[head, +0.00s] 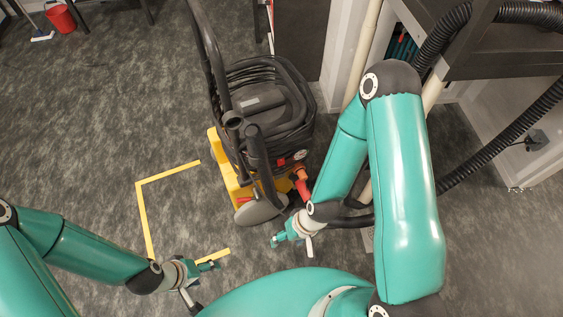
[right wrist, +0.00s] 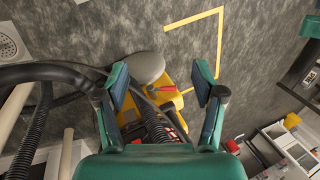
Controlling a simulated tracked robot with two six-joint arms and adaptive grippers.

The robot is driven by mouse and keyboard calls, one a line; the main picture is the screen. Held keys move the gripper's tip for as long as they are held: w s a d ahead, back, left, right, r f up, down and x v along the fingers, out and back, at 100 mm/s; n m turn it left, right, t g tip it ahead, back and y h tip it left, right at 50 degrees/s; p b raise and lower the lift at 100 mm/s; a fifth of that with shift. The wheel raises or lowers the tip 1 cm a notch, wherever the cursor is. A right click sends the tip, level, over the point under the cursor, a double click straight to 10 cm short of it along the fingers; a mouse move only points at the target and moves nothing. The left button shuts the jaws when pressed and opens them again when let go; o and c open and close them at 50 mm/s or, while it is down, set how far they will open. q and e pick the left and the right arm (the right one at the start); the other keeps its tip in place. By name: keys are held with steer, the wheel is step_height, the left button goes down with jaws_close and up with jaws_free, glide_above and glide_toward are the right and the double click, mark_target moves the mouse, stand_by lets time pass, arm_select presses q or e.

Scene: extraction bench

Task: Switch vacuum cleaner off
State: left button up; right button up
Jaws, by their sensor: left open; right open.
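The vacuum cleaner (head: 262,100) stands on the carpet in the middle of the head view. It has a black body wrapped in black hose, a yellow base (head: 226,170) and a grey wheel (head: 262,208). Small red parts (head: 292,158) show on its front; which one is the switch I cannot tell. My right gripper (head: 292,242) is open and empty, just in front of the vacuum's lower right side. In the right wrist view the yellow base (right wrist: 172,92) appears between its open fingers, apart from them. My left gripper (head: 202,282) is open and empty, low and left of the vacuum.
Yellow floor tape (head: 143,205) marks a corner left of the vacuum. A dark bench (head: 500,55) and ribbed black hoses (head: 490,150) stand at the right, near my right arm. A red bucket (head: 60,18) is far left. The carpet on the left is mostly clear.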

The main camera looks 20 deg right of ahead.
steer(key=shift+c, duration=0.2)
jaws_close()
stand_by(1.1)
